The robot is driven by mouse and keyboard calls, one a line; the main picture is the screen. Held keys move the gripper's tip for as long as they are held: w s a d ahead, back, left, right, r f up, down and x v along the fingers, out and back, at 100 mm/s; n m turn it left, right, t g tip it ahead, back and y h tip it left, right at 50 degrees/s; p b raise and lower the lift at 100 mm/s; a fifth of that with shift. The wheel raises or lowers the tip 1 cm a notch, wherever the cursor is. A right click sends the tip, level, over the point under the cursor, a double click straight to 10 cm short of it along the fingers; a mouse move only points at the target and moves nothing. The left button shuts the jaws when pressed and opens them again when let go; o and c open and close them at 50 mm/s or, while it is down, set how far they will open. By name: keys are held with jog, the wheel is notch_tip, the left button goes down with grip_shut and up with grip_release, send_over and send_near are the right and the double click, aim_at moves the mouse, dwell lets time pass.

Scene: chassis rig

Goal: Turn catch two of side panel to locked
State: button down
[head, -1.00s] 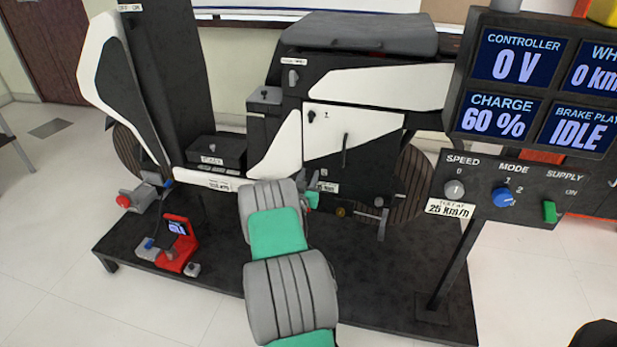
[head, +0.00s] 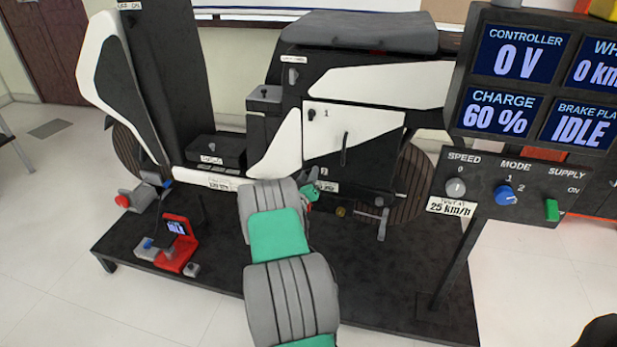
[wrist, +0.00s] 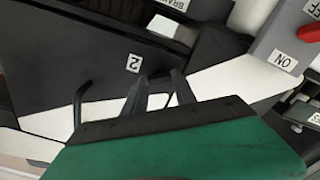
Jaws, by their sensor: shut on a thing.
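The side panel (head: 350,145), white above and black below, is on the scooter frame and looks closed. Catch one, a dark knob (head: 311,113) beside a "1" label, is at its upper left. My gripper (head: 312,178) is at the panel's lower left corner. In the wrist view, my gripper's two dark fingers (wrist: 159,88) reach toward the black surface beside the "2" label (wrist: 134,63). They are shut on catch two, which is mostly hidden between them, so its angle cannot be read.
A bent dark handle (wrist: 79,100) shows left of the fingers in the wrist view. A grey box (wrist: 290,45) with a red lever and an "ON" label is at the right. In the head view, a control console (head: 510,185) stands right of the scooter, and a red stand (head: 178,245) is at the left.

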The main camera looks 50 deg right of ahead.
jog(key=n+p, duration=0.1)
jog(key=n, duration=1)
jog(key=shift+p, duration=0.3)
jog(key=shift+n, duration=0.3)
jog(key=c, duration=1)
grip_release()
jog(key=p+v, duration=0.1)
jog(key=v, duration=0.6)
jog(key=shift+s+a, duration=0.25)
jog(key=shift+a, duration=0.1)
